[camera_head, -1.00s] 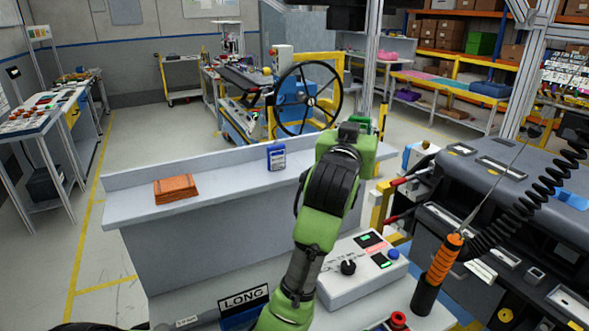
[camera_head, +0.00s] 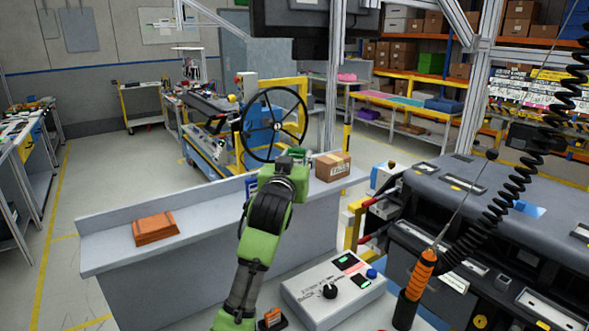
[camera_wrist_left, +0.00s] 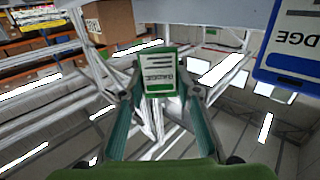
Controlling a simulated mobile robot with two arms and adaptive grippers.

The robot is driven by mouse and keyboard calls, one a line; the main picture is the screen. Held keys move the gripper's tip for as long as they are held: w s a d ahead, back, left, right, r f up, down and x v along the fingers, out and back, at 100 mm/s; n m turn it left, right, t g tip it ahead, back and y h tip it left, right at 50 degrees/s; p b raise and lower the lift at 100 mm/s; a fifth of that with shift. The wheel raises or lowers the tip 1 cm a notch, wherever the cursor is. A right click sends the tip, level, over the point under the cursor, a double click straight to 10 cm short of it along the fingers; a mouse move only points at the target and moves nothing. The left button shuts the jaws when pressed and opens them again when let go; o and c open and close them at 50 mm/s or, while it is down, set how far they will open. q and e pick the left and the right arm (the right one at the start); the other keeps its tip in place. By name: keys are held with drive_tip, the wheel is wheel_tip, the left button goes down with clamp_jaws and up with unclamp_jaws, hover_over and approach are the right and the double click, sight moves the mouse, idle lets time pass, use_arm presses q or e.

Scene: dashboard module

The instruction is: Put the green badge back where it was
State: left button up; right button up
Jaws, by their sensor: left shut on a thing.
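My left gripper (camera_head: 294,157) is over the grey ledge, seen from behind in the head view. In the left wrist view its two fingers (camera_wrist_left: 159,88) are shut on the green badge (camera_wrist_left: 160,62), a white card with green edges and dark lettering. The badge is clear of the ledge, and my gripper hides most of it in the head view. A blue badge (camera_head: 251,184) stands on the ledge just left of my gripper, partly hidden by it. It shows large at the right of the left wrist view (camera_wrist_left: 293,42). My right gripper is not in view.
The grey ledge (camera_head: 205,213) carries a brown stack (camera_head: 155,228) at left and a cardboard box (camera_head: 332,166) right of my gripper. A control box (camera_head: 333,290) and an orange-handled tool (camera_head: 415,290) are nearer, at right. The ledge between the stack and blue badge is clear.

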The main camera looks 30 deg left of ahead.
use_arm(q)
drive_tip(key=shift+w+a+f, duration=0.3)
drive_tip(key=shift+w+f, duration=0.1)
drive_tip(key=shift+f, duration=0.15)
drive_tip(key=f, duration=0.1)
drive_tip(key=f+p, duration=0.2)
drive_tip(key=shift+w+a+f, duration=0.1)
drive_tip(key=shift+w+a, duration=0.15)
drive_tip(key=shift+a, duration=0.05)
drive_tip(key=shift+f, duration=0.4)
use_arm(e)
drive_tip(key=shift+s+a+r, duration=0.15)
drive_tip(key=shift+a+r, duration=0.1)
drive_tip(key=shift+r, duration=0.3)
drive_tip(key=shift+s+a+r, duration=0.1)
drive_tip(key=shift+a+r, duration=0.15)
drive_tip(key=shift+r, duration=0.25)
use_arm(q)
drive_tip(key=shift+f, duration=0.15)
drive_tip(key=o, duration=1)
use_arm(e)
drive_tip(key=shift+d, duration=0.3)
